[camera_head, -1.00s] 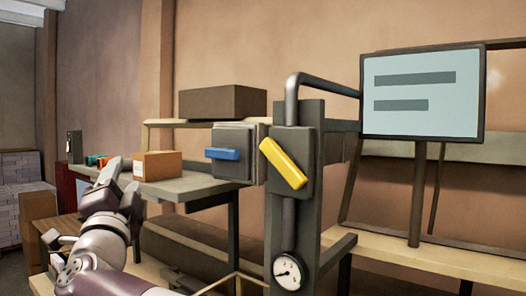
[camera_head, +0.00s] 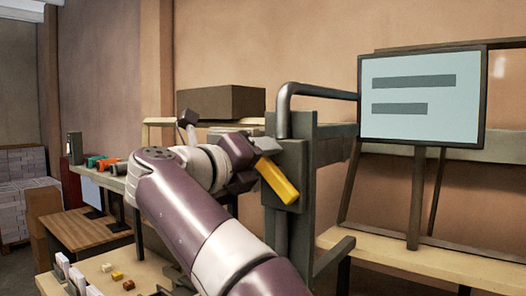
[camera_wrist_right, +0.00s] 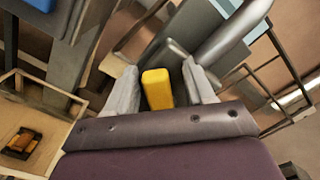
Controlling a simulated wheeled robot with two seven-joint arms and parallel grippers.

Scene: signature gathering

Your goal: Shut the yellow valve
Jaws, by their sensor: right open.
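The yellow valve (camera_head: 277,181) is a bar-shaped handle on a dark grey panel (camera_head: 294,150). It slants from upper left to lower right in the head view. My right gripper (camera_head: 256,166) is at the valve and partly covers its upper end. In the right wrist view the yellow handle (camera_wrist_right: 157,88) lies between the two open fingers (camera_wrist_right: 160,85), with small gaps visible on both sides. The blue handle is hidden behind my right arm in the head view; a bit of blue (camera_wrist_right: 40,5) shows at the top left of the wrist view. My left gripper is not in view.
A grey pipe (camera_head: 315,90) bends over the valve panel. A screen (camera_head: 420,97) on a post stands to the right. A dark box (camera_head: 220,102) sits on a shelf behind. A wooden table (camera_head: 85,229) and a tray with small blocks (camera_head: 117,275) are at lower left.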

